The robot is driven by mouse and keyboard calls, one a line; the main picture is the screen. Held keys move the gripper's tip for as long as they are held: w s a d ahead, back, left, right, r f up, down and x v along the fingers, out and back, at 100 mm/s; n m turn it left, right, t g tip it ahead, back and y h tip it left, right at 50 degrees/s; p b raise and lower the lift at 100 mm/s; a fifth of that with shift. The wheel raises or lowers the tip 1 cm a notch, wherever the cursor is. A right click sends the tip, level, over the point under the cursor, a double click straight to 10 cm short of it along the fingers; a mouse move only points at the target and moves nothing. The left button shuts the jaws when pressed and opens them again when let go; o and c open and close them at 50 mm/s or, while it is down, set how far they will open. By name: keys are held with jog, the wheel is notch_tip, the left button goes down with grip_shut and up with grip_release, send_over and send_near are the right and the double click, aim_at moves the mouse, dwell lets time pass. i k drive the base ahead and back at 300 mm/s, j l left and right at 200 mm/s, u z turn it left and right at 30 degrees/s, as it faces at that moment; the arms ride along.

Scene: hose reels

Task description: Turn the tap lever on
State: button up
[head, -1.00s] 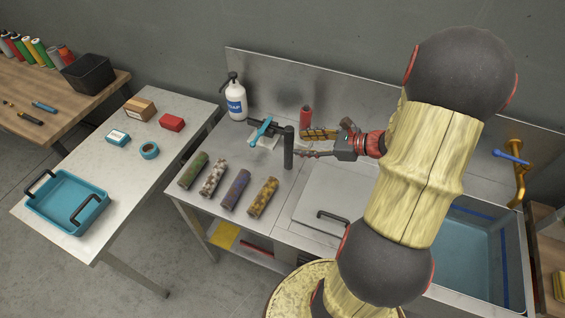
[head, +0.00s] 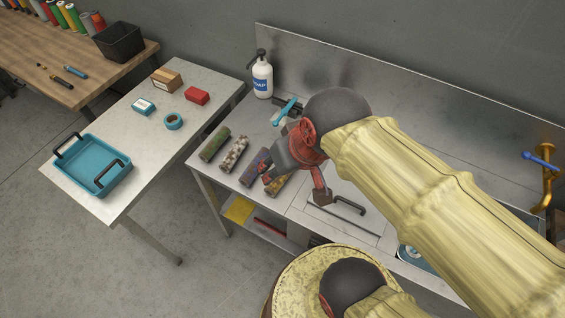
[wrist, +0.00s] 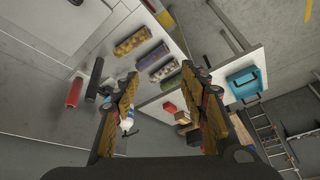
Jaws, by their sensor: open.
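A brass tap (head: 547,185) with a blue lever (head: 540,160) stands at the far right of the metal bench in the head view. A teal lever (head: 285,110) sits on a dark fitting at the bench's left back, partly hidden by my wrist. My gripper (head: 295,186) is over the bench front, near the patterned rolls and well left of the brass tap. In the wrist view its two fingers (wrist: 162,115) are spread, with nothing held between them. Neither lever shows clearly in the wrist view.
Several patterned rolls (head: 235,155) lie on the bench beside my gripper. A soap bottle (head: 262,76) stands behind them. A dark upright post (wrist: 95,77) and a red can (wrist: 74,93) show in the wrist view. A side table (head: 120,190) holds a teal tray (head: 90,180).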

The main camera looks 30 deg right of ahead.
aim_at(557, 171)
jog(key=z, duration=3.05)
jog(key=l+u, duration=0.15)
jog(key=u, duration=0.25)
jog(key=i+l+u, duration=0.1)
jog(key=u, duration=0.3)
jog(key=l+u, duration=0.25)
jog(key=u, duration=0.15)
